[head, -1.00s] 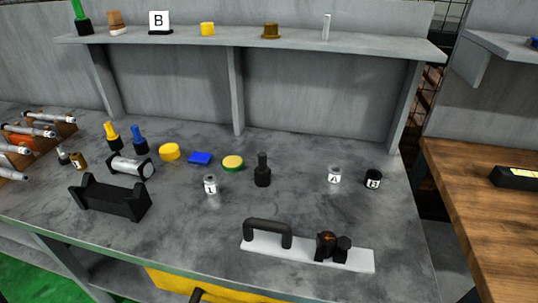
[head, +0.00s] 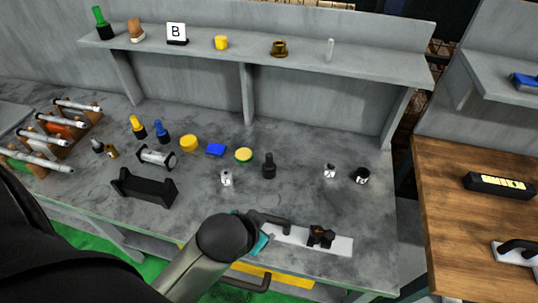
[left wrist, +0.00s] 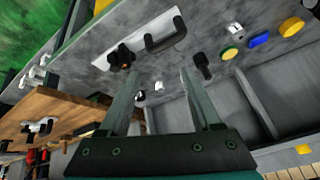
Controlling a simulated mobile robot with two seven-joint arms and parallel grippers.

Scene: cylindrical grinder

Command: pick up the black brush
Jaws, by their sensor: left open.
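The black brush (head: 269,166), a dark upright piece with a narrower handle on a wider base, stands on the grey workbench (head: 215,210). It also shows in the left wrist view (left wrist: 203,66), just beyond the right-hand finger and apart from it. My left gripper (left wrist: 160,76) is open, with nothing between its fingers. My right gripper is not in view.
A white plate with a black handle (head: 286,236) lies near the front edge. Small labelled jars (head: 226,178) (head: 329,171), a green-and-yellow disc (head: 243,154) and a blue block (head: 215,150) stand around the brush. A black cradle (head: 145,188) is at left. A shelf (head: 260,53) runs behind.

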